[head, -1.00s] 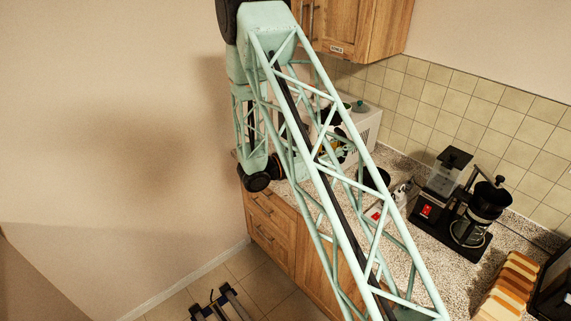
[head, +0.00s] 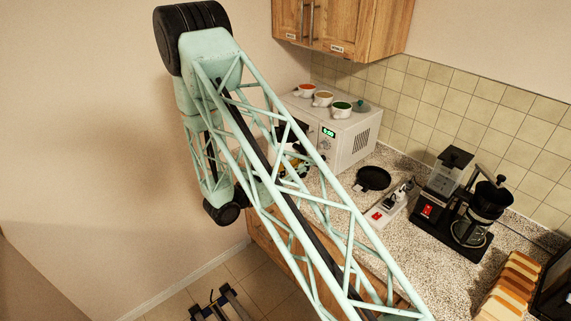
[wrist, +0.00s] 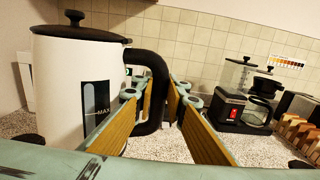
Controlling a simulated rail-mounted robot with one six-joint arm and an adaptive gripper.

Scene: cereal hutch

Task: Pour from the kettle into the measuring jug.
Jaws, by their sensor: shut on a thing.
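The kettle (wrist: 72,85) fills the left of the wrist view. It is white with a black lid, a dark level window marked MAX and a black handle (wrist: 155,95). It looks upright. My gripper (wrist: 160,103) has its wood-coloured fingers on both sides of the handle and is shut on it. In the head view my arm covers most of the area around the gripper, and I cannot make out the kettle there. I cannot identify the measuring jug in either view.
A white microwave (head: 352,138) carries several bowls or cups (head: 323,98). A black round base (head: 373,178) and a power strip (head: 388,208) lie on the speckled counter. A coffee maker (head: 468,215) and sliced bread (head: 512,283) stand to the right. Wooden cabinets (head: 350,25) hang above.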

